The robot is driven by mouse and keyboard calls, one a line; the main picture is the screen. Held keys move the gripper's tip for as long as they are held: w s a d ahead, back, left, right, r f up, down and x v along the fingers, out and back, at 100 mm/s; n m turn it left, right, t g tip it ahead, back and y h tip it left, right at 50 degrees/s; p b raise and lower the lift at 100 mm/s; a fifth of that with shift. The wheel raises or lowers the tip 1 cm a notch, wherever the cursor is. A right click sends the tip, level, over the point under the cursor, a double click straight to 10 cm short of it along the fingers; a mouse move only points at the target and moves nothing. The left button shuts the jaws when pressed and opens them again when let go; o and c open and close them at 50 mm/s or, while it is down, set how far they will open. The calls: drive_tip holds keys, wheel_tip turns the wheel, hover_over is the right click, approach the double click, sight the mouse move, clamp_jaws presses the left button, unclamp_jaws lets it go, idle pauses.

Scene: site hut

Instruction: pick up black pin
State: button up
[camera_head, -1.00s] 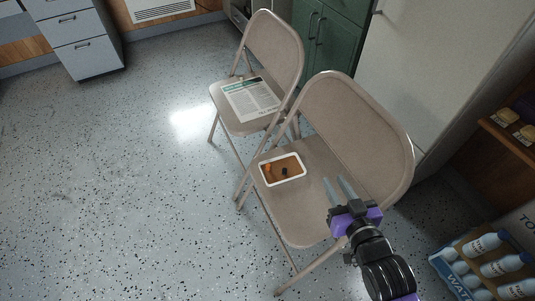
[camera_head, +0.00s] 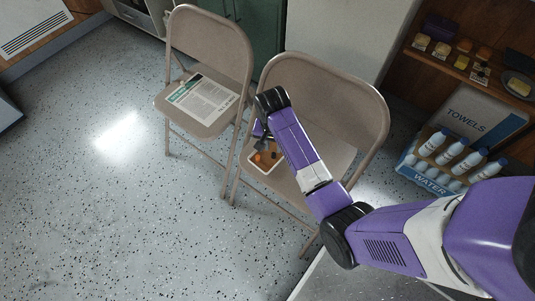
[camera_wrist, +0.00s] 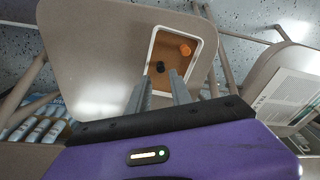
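The black pin (camera_wrist: 160,67) is a small dark piece in a white-rimmed tray (camera_wrist: 150,51) with a brown floor, in the wrist view. An orange piece (camera_wrist: 184,50) lies in the same tray, farther right. My gripper (camera_wrist: 160,76) is open and empty; its two grey fingers point toward the tray, with the black pin appearing between and just beyond their tips. In the head view the tray (camera_head: 262,171) sits on the nearer chair's seat, with my arm over it and partly hiding it. The gap between fingertips and pin is hard to judge.
The nearer folding chair (camera_head: 325,90) has a backrest rising behind the tray. A second chair (camera_head: 210,45) at left holds a printed sheet (camera_head: 203,98). A pack of water bottles (camera_head: 447,155) and a towels box (camera_head: 483,120) stand at right. Open floor lies at left.

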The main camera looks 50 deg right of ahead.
sight(274, 154)
drive_tip(key=f, duration=0.2)
drive_tip(key=d+f+b, duration=0.1)
drive_tip(key=f, duration=0.2)
drive_tip(key=f+b, duration=0.1)
drive_tip(key=f, duration=0.1)
drive_tip(key=shift+w+d+f, duration=0.15)
drive_tip(key=shift+w+f, duration=0.15)
clamp_jaws()
